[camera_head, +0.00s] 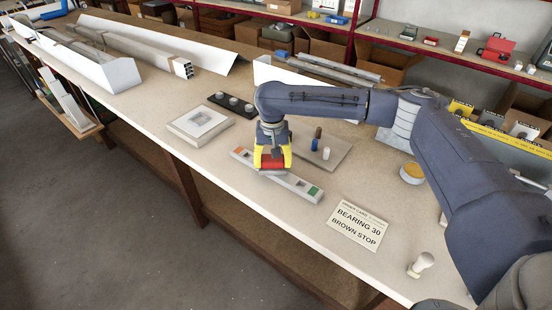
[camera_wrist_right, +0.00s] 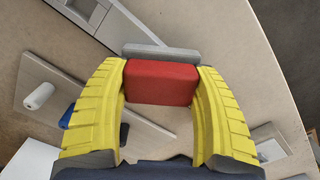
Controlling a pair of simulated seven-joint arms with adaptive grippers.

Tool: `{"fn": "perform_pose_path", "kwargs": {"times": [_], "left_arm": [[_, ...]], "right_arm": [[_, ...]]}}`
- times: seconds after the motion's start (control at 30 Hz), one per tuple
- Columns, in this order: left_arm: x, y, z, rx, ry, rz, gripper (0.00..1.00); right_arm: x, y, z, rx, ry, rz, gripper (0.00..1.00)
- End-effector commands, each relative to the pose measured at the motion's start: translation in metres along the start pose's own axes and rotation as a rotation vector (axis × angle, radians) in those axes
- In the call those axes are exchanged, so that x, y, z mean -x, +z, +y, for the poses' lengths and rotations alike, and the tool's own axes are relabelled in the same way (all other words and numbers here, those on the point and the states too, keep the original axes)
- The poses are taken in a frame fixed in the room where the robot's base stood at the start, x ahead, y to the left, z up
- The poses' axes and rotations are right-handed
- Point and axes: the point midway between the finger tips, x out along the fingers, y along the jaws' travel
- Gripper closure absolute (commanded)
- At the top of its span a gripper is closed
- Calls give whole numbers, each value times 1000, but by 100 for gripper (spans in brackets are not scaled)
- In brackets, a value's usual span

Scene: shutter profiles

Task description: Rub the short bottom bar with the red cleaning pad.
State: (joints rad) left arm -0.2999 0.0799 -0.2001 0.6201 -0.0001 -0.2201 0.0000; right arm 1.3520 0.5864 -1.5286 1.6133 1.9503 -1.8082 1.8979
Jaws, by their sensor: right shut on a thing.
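My right gripper (camera_head: 272,160) has yellow fingers shut on the red cleaning pad (camera_head: 271,168), and points down over the middle of the bar. The pad sits at or just above the bar and hides part of it; I cannot tell whether they touch. In the right wrist view the red pad (camera_wrist_right: 162,82) is held between both yellow fingers. My left gripper is not in view.
A white framed block (camera_head: 181,130) and a black strip with knobs (camera_head: 217,107) stand left. A printed card (camera_head: 358,226) and a cream stamp-like knob (camera_head: 420,264) lie right. Long profiles (camera_head: 135,48) fill the far left.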

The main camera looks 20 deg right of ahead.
Motion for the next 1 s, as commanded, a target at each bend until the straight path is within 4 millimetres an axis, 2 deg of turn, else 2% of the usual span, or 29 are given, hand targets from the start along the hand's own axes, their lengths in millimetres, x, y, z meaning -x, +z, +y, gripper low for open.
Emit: {"fn": "perform_pose_path", "kwargs": {"times": [0.2,0.37,0.7,1.0], "left_arm": [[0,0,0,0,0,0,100],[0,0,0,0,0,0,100],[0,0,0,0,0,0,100],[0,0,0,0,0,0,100]], "right_arm": [[-3,14,-9,3,2,-5,58],[-4,17,-12,2,3,-6,58],[-1,7,-23,0,2,-5,58],[1,-9,-11,-1,2,-2,58]]}}
